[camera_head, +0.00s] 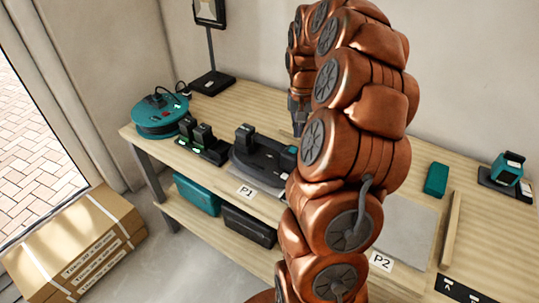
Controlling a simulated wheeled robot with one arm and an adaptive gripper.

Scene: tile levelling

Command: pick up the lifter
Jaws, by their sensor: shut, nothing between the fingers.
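The lifter (262,158), a black device with an upright dark handle and a teal part at its right end, sits on a grey plate at the place marked P1 on the wooden workbench. My copper-coloured arm hides some of the bench to its right. My gripper (298,116) shows as a small dark grey shape at the arm's far end, above the bench and to the upper right of the lifter. It is shut and empty, apart from the lifter. Its fingertips are hard to make out.
Left of the lifter are a charger with batteries (203,143) and a teal cable reel (161,114); a lamp (212,81) stands behind. A grey tile (405,226) lies near P2, beside a wooden strip (451,232). Cardboard boxes (75,248) are on the floor.

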